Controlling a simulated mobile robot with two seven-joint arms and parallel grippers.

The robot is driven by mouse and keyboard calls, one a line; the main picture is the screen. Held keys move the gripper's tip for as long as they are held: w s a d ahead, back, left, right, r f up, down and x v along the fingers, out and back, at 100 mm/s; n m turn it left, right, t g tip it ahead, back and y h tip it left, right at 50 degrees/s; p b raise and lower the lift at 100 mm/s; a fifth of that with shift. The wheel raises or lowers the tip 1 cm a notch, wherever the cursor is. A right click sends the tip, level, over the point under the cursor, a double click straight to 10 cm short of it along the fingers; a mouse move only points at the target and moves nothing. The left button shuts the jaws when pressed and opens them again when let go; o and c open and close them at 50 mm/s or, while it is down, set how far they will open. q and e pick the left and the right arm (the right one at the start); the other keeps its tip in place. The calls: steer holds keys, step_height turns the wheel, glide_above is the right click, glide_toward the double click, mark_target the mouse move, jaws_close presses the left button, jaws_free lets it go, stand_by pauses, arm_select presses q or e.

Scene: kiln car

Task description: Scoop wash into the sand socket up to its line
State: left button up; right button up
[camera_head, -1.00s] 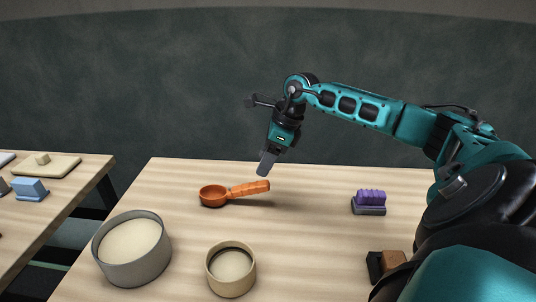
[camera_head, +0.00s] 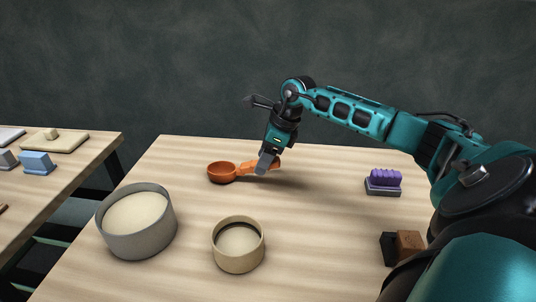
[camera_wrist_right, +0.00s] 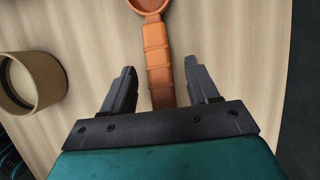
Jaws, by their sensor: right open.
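An orange scoop (camera_head: 222,172) lies on the wooden table, its bowl to the left and its ribbed handle to the right. My right gripper (camera_head: 264,164) is open at the handle. In the right wrist view the handle (camera_wrist_right: 158,62) runs between the two open fingers (camera_wrist_right: 160,88), with a gap on each side. A grey round tub (camera_head: 140,243) of pale wash stands at the front left. A tan round cup (camera_head: 238,258), likely the sand socket, stands right of it with pale material inside; its line cannot be made out. My left gripper is out of view.
A purple ribbed block on a grey base (camera_head: 383,190) sits at the right. A black and brown block (camera_head: 408,245) lies nearer. A second table (camera_head: 70,172) at the left holds a blue block (camera_head: 38,163) and boards. The table's middle is clear.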

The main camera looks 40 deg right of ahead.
steer(key=shift+b+x, duration=0.7)
steer(key=shift+x, duration=0.7)
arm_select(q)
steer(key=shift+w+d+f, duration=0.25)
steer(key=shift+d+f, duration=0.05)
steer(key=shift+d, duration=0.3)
arm_select(e)
steer(key=shift+f, duration=0.35)
steer(key=c, duration=1.1)
jaws_close()
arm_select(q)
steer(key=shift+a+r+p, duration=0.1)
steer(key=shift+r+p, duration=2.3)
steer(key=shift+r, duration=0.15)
arm_select(e)
steer(key=shift+r, duration=3.55)
